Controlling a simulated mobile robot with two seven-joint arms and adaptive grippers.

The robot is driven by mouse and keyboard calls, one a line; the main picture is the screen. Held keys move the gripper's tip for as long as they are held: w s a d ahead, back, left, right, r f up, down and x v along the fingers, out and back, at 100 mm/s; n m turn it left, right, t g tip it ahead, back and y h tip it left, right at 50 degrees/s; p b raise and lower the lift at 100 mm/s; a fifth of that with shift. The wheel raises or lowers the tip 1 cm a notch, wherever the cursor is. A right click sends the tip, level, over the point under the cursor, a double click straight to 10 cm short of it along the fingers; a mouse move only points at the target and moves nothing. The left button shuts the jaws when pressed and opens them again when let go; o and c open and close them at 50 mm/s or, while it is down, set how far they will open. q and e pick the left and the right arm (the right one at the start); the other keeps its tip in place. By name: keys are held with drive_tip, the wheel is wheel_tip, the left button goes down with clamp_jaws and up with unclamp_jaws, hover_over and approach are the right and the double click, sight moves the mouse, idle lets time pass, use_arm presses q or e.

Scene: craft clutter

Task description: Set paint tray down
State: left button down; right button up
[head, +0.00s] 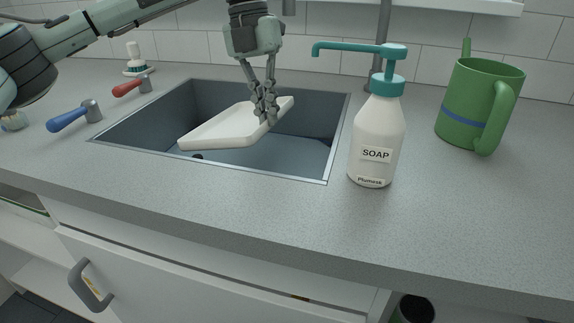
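A white, shallow paint tray (222,128) is held over the sink basin, tilted, with its near end lower left and its far end upper right. My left gripper (265,112) comes down from above, with its fingers shut on the tray's right long side. The sink (262,160) lies below the tray, and its dark basin floor shows around it. I cannot tell whether the tray touches the basin or its rim. My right gripper is not in the head view.
A white soap bottle (374,140) with a teal pump stands right of the sink. A green pitcher (478,105) stands farther right. Blue-handled (70,118) and red-handled (130,87) taps and a brush (136,62) are at the left. The front counter (230,205) is clear.

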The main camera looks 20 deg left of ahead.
use_arm(q)
drive_tip(key=shift+s+d+f+p, duration=0.25)
drive_tip(key=shift+s+d+f, duration=0.15)
drive_tip(key=shift+d+f, duration=1.1)
drive_tip(key=shift+s+d+f+p, duration=0.2)
drive_tip(key=shift+s+d+f, duration=0.25)
drive_tip(key=shift+d+f, duration=1)
drive_tip(key=shift+s+d+f+p, duration=0.25)
drive_tip(key=shift+s+d+f, duration=0.15)
drive_tip(key=shift+d+f, duration=1.1)
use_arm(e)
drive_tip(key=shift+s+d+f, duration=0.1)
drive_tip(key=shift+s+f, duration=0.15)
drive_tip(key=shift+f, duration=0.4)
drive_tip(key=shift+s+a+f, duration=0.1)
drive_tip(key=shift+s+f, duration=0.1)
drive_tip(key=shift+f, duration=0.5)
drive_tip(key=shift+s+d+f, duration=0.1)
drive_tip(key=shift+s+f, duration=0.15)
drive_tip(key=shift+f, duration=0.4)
use_arm(q)
drive_tip(key=shift+a+f, duration=0.2)
drive_tip(key=c, duration=2.2)
unclamp_jaws()
drive_tip(key=o, duration=0.5)
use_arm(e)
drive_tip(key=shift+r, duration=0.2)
